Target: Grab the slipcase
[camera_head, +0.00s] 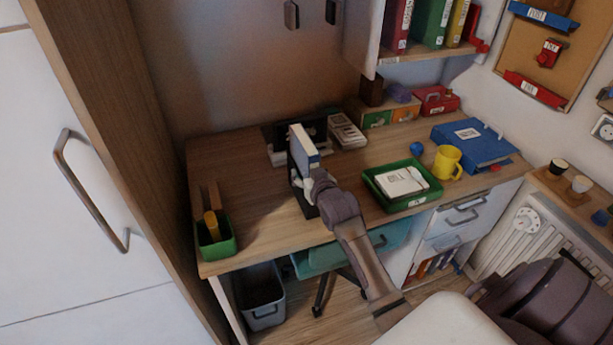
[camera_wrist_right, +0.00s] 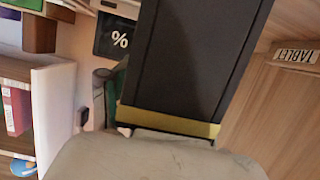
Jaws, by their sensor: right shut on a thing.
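The slipcase (camera_head: 298,172) stands upright near the middle of the desk, dark-sided, with a white and blue block (camera_head: 304,146) showing at its top. My right gripper (camera_head: 304,187) reaches it from the front and is shut on it. In the right wrist view the slipcase appears as a large black panel (camera_wrist_right: 190,55) with a gold band along its lower end, close against the gripper. The fingertips are mostly hidden there. Whether its base touches the desk is unclear. My left gripper is not in view.
A black item (camera_head: 282,135) and a white box (camera_head: 346,130) stand close behind on the desk (camera_head: 255,185). To the right are a green tray (camera_head: 405,203), yellow mug (camera_head: 447,162) and blue binder (camera_head: 472,145). A green pen holder (camera_head: 217,245) stands front left. A teal chair (camera_head: 335,257) is below.

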